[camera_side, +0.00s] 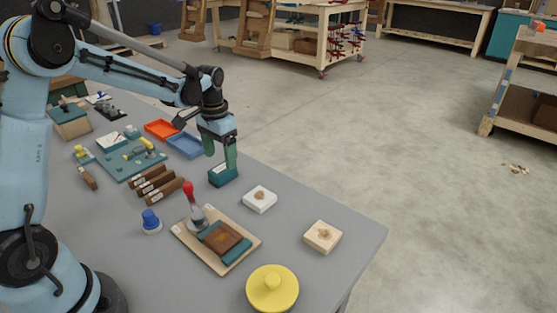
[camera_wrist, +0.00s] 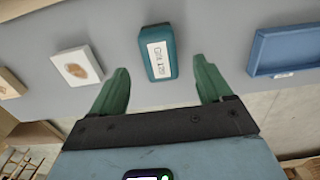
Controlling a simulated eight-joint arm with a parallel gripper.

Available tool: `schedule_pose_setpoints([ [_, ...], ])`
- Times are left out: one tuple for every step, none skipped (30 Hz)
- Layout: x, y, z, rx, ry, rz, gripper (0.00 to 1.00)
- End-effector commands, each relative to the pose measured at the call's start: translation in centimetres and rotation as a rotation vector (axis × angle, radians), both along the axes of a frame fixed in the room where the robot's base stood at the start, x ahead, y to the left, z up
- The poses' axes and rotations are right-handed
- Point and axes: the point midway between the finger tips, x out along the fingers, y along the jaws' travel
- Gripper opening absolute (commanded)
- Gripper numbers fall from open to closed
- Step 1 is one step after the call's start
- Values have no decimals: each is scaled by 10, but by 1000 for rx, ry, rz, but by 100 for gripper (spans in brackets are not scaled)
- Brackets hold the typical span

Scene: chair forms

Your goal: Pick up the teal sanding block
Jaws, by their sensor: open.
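The teal sanding block (camera_side: 223,176) lies on the grey table near its far edge in the side view. In the wrist view the block (camera_wrist: 158,53) has a white label with dark print and lies ahead of the fingers, roughly centred between them. My gripper (camera_side: 222,162) is above and at the block in the side view, with green fingers pointing down. In the wrist view my gripper (camera_wrist: 160,85) is open, with a finger on each side and a gap to the block. I cannot tell whether a finger touches it.
A white square with a brown mark (camera_side: 260,199) lies right of the block; it also shows in the wrist view (camera_wrist: 77,66). A blue tray (camera_side: 184,146) and an orange tray (camera_side: 161,129) lie to its left. Brown bars (camera_side: 158,186) and a wooden board (camera_side: 188,236) lie nearer.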

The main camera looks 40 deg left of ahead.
Motion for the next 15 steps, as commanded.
schedule_pose_setpoints([
  [0,0,-2,0,0,0,79],
  [0,0,-4,0,0,0,79],
  [0,0,-8,0,0,0,79],
  [0,0,-11,0,0,0,79],
  [0,0,-15,0,0,0,79],
  [1,0,-21,0,0,0,79],
  [1,0,-26,0,0,0,79],
  [1,0,-30,0,0,0,79],
  [1,0,-36,0,0,0,79],
  [1,0,-40,0,0,0,79],
  [1,0,-43,0,0,0,79],
  [1,0,-47,0,-1,0,79],
  [1,0,-49,0,-1,0,79],
  [1,0,-51,0,-1,0,79],
  [1,0,-52,0,-1,0,79],
])
